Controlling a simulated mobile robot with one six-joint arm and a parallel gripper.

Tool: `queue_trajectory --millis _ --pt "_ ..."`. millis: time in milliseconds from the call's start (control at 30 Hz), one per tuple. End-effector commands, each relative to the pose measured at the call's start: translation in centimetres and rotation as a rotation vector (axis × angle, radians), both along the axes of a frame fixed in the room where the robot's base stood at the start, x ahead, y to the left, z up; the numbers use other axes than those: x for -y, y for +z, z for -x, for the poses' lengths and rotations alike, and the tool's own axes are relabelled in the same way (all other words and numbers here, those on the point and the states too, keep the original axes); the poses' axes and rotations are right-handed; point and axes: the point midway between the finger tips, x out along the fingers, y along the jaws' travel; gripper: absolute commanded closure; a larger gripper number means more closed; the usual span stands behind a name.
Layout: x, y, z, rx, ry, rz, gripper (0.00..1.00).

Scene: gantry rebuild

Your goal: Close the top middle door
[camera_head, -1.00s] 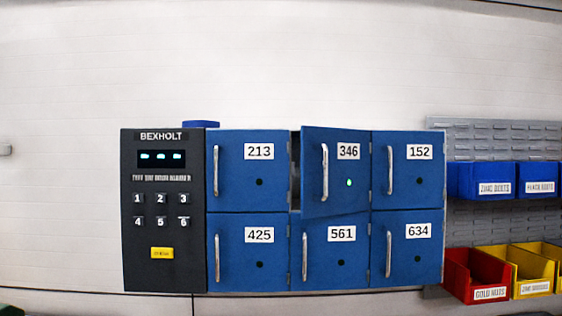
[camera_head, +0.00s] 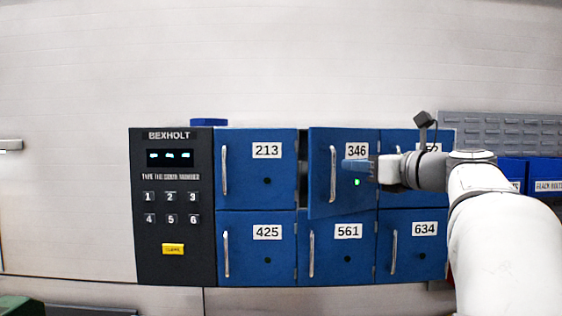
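The top middle door (camera_head: 328,190), blue and labelled 346, stands ajar. Its hinge is on the right, and its left edge swings out, leaving a dark gap on the left. It has a silver vertical handle (camera_head: 333,174) and a lit green dot. My gripper (camera_head: 350,165) reaches in from the right and overlaps the door just right of the handle, below the number label. I cannot tell whether it touches the door. Its fingers show edge-on, so their opening is unclear. My arm hides part of the top right door (camera_head: 393,145).
The other locker doors, such as 213 (camera_head: 260,185), 425 (camera_head: 258,258) and 561 (camera_head: 340,262), look shut. A dark keypad panel (camera_head: 173,265) stands at the left. Blue bins (camera_head: 545,175) hang at the right, partly behind my arm. The wall above is clear.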

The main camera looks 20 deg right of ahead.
Motion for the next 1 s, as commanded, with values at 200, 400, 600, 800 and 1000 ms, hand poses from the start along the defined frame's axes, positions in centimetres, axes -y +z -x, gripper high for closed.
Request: queue_trajectory --millis 200,400,600,800,1000 --pt "-1.4 0.2 -3.3 -0.003 0.006 -0.002 0.74" --pt "-2.4 0.1 -5.7 -0.002 0.004 0.0 0.74" --pt "-2.7 -0.1 -6.6 -0.002 0.0 0.002 0.74" --pt "-2.6 -0.1 -6.6 -0.002 0.0 0.003 0.74" --pt "-2.6 -0.1 -6.6 -0.002 -0.001 0.003 0.9"
